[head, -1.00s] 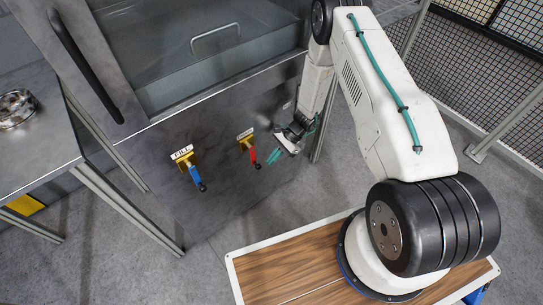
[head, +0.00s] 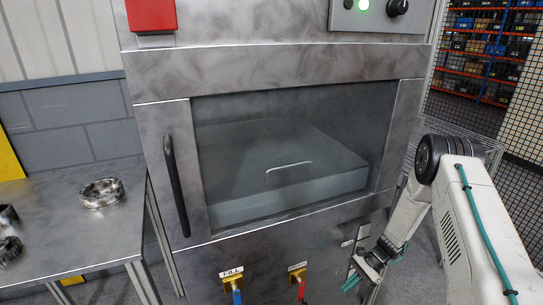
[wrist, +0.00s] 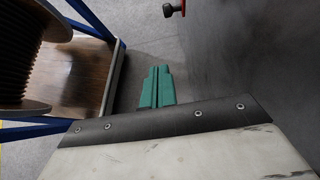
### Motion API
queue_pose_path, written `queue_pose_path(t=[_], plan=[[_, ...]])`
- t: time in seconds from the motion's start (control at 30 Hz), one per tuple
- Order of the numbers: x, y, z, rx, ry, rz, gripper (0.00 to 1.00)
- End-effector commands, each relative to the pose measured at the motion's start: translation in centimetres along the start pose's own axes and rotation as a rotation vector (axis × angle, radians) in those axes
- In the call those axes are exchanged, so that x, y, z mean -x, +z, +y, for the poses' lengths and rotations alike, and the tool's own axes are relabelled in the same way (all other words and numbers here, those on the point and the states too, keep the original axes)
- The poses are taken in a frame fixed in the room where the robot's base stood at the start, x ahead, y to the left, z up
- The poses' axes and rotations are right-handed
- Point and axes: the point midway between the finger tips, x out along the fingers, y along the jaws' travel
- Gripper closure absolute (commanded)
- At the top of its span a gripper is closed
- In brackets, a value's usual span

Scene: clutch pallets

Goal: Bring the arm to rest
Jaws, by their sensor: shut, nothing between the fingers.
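My gripper (head: 352,281) is at the lower right in the head view, in front of the machine's lower panel, with its green fingers pointing down and left. The wrist view shows the two green fingers (wrist: 156,88) side by side, pressed together with nothing between them. My arm comes in from the right edge of the head view, bent at the elbow. Whether the fingers touch the panel cannot be told, but the wrist view shows floor around them.
The machine has a glass window (head: 290,160), a black door handle (head: 176,185), a FILL valve (head: 232,284) and a red-handled valve (head: 299,283). A metal table (head: 75,225) with a ring part (head: 102,193) stands left. Mesh fencing (head: 510,150) is at right.

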Motion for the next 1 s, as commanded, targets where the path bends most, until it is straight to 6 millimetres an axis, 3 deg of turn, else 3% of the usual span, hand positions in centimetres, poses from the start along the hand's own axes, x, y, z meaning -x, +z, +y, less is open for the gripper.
queue_pose_path(t=[0.07, 0.37, 0.7, 1.0], plan=[[-0.5, 1.0, 2.0, 0.025, 0.051, -0.022, 1.0], [5.7, 9.5, 4.9, 0.241, 0.198, 0.011, 1.0], [14.0, 22.1, 8.8, 0.531, 0.351, 0.138, 1.0], [18.7, 31.6, 14.1, 0.752, 0.462, 0.292, 1.0]])
